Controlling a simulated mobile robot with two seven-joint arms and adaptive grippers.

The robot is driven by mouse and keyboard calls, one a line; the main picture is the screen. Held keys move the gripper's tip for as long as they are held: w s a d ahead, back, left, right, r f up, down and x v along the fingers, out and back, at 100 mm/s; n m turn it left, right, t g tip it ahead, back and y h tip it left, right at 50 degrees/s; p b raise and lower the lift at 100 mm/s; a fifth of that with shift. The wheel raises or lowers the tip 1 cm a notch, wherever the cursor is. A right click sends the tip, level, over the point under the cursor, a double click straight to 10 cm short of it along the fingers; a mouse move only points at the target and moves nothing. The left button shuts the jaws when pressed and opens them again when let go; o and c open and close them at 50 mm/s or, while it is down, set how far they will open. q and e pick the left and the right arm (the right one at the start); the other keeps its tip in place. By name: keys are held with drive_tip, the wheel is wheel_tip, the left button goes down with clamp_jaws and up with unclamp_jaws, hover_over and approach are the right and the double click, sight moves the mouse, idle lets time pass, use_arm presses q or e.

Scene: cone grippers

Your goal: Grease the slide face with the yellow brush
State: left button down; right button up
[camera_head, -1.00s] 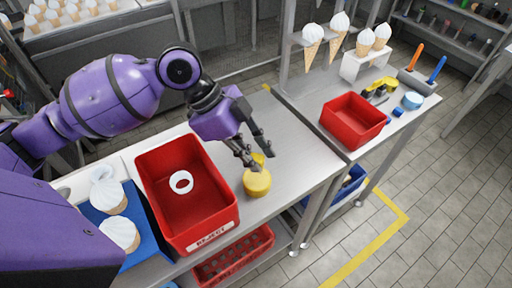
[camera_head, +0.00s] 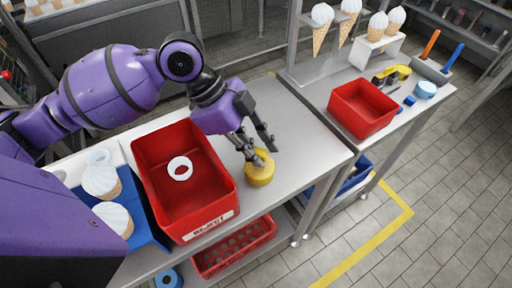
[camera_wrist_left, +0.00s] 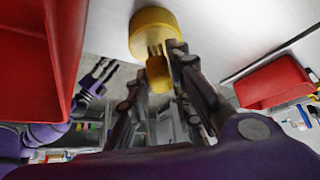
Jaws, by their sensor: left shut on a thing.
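The yellow brush (camera_head: 260,172) is a squat round yellow piece with a short upright grip, standing on the metal table right of the reject crate. My left gripper (camera_head: 265,154) is over it with the fingertips low at its top. In the left wrist view, the fingers (camera_wrist_left: 170,62) are shut on the yellow grip (camera_wrist_left: 158,72), below the round body (camera_wrist_left: 153,28). The brush's underside is hidden. I cannot make out which surface is the slide face. A purple gripper with grey fingers, seemingly my right gripper (camera_wrist_left: 97,78), shows small at the left of the wrist view.
The red reject crate (camera_head: 228,192), holding a white ring (camera_head: 180,168), stands close left of the brush. White-topped cones (camera_head: 113,219) lie on a blue tray at the left. Another red bin (camera_head: 363,107) and tools stand on the right table. The table's middle is clear.

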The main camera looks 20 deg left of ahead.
use_arm(q)
drive_tip(key=shift+f, duration=0.25)
use_arm(e)
drive_tip(key=shift+s+f, duration=0.1)
drive_tip(key=shift+s, duration=0.1)
use_arm(q)
drive_tip(key=shift+f, duration=0.1)
use_arm(e)
drive_tip(key=shift+w, duration=0.15)
use_arm(q)
drive_tip(key=shift+f, duration=0.15)
use_arm(e)
drive_tip(key=shift+w, duration=0.25)
drive_tip(key=shift+s, duration=0.4)
drive_tip(key=shift+w+r, duration=0.2)
drive_tip(key=shift+w, duration=0.05)
idle(0.3)
drive_tip(key=shift+w+r, duration=0.15)
drive_tip(key=shift+w, duration=0.2)
use_arm(q)
drive_tip(key=shift+s+f, duration=0.1)
use_arm(e)
drive_tip(key=shift+s, duration=0.35)
idle(0.5)
drive_tip(key=shift+w+r, duration=0.1)
drive_tip(key=shift+w, duration=0.1)
